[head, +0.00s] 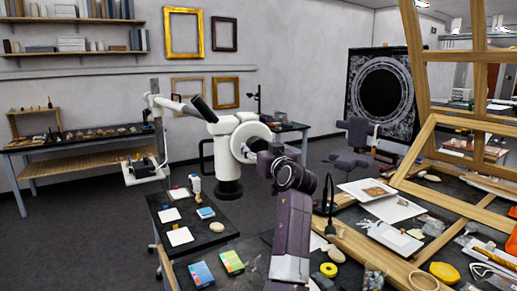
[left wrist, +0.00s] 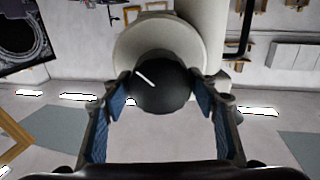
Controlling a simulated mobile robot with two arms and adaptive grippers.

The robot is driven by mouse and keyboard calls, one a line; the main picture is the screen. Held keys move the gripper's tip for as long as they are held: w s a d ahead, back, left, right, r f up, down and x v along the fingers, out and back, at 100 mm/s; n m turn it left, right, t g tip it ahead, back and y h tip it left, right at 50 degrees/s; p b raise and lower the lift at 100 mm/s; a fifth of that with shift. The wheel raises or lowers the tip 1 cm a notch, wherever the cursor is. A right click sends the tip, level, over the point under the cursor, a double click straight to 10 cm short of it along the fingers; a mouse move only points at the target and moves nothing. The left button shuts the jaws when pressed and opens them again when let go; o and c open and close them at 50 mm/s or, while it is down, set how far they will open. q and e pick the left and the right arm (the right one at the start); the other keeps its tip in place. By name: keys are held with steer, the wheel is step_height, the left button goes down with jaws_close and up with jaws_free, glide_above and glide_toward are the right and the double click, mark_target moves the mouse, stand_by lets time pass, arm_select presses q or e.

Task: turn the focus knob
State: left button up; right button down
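The white microscope (head: 224,128) stands upright at the middle of the head view, with a large pale round disc on its right side. The focus knob (left wrist: 160,88) is dark and round with a white mark, in front of the pale disc (left wrist: 130,40) in the left wrist view. My left gripper (head: 255,152) reaches to this side of the microscope. In the left wrist view its blue-padded fingers (left wrist: 161,80) stand apart on both sides of the knob, tips close to its edges. I see no clear grip. The knob is mostly hidden in the head view. My right gripper is not in view.
The dark table (head: 232,238) before the microscope holds white cards and small boxes. A wooden frame (head: 470,205) and a cluttered bench lie to the right. Open floor lies behind the microscope.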

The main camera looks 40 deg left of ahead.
arm_select(q)
steer(key=shift+o, duration=1)
steer(key=v, duration=1.2)
